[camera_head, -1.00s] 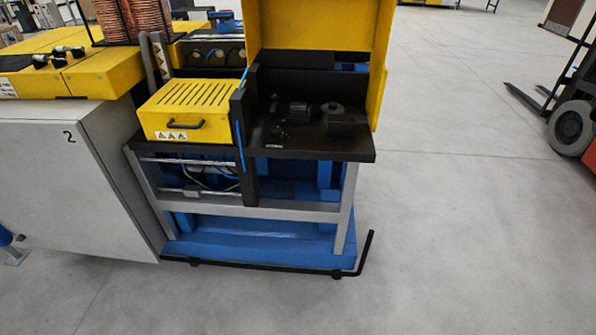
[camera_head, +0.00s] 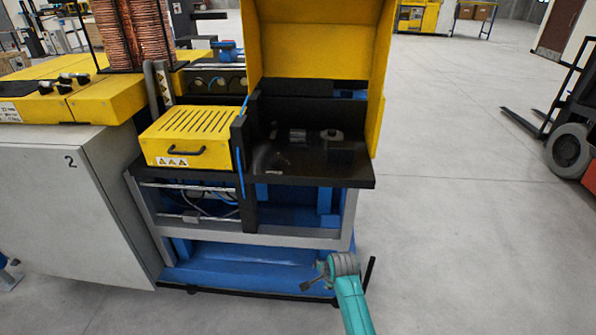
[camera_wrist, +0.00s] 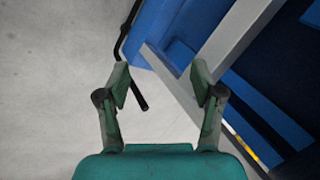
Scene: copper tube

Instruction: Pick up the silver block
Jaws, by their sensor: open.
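A small grey, silvery piece (camera_head: 298,134) lies on the black work shelf (camera_head: 345,179) of the yellow-hooded machine, towards the back. It is small and blurred, so I cannot tell for sure that it is the silver block. My gripper (camera_head: 308,285) is low in front of the machine's right leg, well below the shelf and away from that piece. In the wrist view my gripper (camera_wrist: 159,79) has its two fingers apart with nothing between them. The wrist view shows only floor and the machine's lower frame, no block.
A round grey part (camera_head: 332,135) and a dark block (camera_head: 341,155) sit beside the piece. The yellow hood (camera_head: 318,40) stands behind and right of the shelf; a yellow vented box (camera_head: 190,125) is left. Floor is clear to the right, before a forklift (camera_head: 570,150).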

